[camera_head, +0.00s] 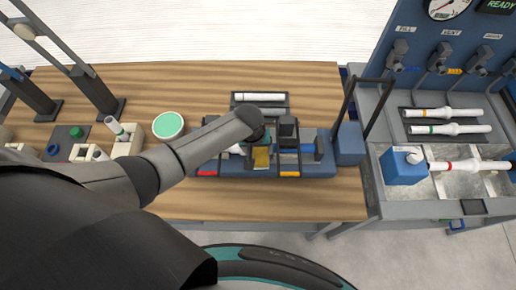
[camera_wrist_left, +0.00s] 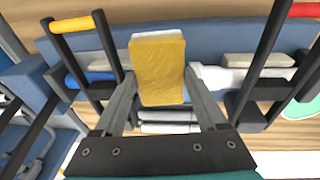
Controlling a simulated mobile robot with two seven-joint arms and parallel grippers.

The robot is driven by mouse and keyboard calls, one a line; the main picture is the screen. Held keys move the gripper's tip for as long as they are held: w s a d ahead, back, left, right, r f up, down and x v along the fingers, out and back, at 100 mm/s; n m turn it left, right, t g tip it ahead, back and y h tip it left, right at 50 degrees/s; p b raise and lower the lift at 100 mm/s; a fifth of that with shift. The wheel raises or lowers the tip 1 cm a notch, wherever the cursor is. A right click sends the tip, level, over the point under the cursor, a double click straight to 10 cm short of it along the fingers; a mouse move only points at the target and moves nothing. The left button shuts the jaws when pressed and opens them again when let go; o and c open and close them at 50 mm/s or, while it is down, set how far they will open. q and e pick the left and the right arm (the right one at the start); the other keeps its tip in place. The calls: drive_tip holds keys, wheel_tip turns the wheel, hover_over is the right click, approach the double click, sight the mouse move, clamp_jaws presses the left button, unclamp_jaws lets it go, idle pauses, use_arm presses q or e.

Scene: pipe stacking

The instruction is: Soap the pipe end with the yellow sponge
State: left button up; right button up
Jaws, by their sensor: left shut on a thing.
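The yellow sponge (camera_head: 261,158), with a paler edge, is held between the fingers of my left gripper (camera_wrist_left: 158,95). In the left wrist view the sponge (camera_wrist_left: 157,72) sits over the middle of the blue clamp fixture (camera_head: 325,168). A white pipe (camera_wrist_left: 225,78) lies in the fixture on one side of the sponge. A short blue piece (camera_wrist_left: 100,76) shows on the other side. The sponge hides the space between them, so I cannot tell whether it touches the pipe end. In the head view my arm covers much of the fixture. My right gripper is not in view.
A round green-topped dish (camera_head: 168,125) stands left of the fixture. A dark tray with white pipes (camera_head: 262,97) lies behind it. White fittings stand at the left. A blue block (camera_head: 404,166) and banded pipes (camera_head: 448,113) are on the right bench. Bare wood lies in front.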

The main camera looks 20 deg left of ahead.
use_arm(q)
drive_tip(key=shift+w+a, duration=0.15)
drive_tip(key=shift+w, duration=0.4)
drive_tip(key=shift+s, duration=0.1)
drive_tip(key=shift+s+d, duration=0.25)
drive_tip(key=shift+s, duration=0.5)
drive_tip(key=shift+r, duration=0.1)
drive_tip(key=shift+w+r, duration=0.1)
drive_tip(key=shift+r, duration=3.3)
